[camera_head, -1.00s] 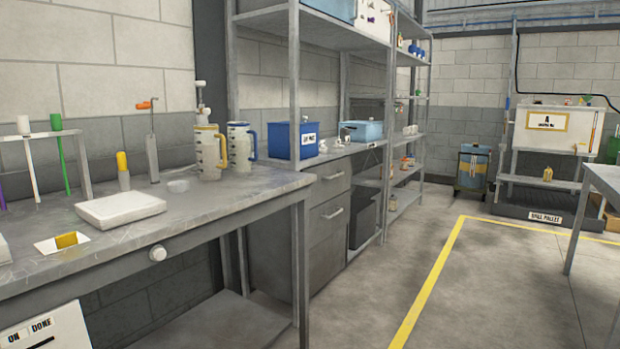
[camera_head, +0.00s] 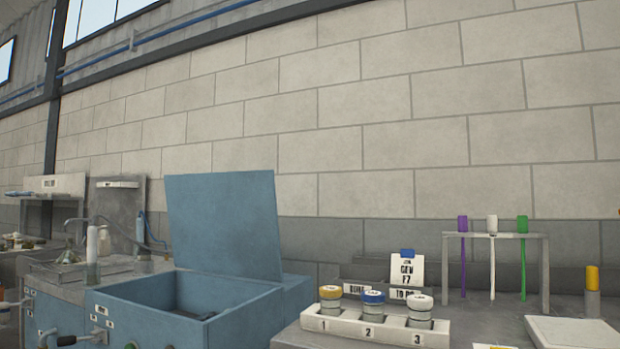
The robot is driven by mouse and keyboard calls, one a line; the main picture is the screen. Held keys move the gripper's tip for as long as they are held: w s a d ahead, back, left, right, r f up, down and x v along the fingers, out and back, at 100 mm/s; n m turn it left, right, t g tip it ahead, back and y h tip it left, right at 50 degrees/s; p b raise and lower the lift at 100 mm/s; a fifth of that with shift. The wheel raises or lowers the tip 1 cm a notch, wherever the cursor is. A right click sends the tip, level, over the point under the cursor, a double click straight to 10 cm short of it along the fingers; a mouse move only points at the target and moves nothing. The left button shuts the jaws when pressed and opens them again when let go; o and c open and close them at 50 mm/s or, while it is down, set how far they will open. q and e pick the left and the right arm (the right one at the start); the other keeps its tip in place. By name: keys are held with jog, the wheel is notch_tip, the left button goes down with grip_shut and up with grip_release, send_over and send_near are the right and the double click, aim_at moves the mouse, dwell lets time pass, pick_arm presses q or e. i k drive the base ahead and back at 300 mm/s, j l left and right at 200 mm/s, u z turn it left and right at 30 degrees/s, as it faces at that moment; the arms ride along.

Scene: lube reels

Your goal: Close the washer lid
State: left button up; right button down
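The washer (camera_head: 247,318) is a blue open-topped box in the lower left-middle of the head view. Its blue lid (camera_head: 224,222) stands up, open, along the back edge, leaning slightly. The dark inside of the washer shows in part, and its lower front is cut off by the frame's bottom edge. Neither of my grippers is in view.
Right of the washer, a bench carries a white numbered rack (camera_head: 345,328) with three capped jars, a card stand (camera_head: 404,272), and a frame (camera_head: 545,262) with purple, white and green sticks. A metal sink counter (camera_head: 75,278) lies left. The block wall stands behind.

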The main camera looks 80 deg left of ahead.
aim_at(223, 222)
jog(key=u, duration=1.85)
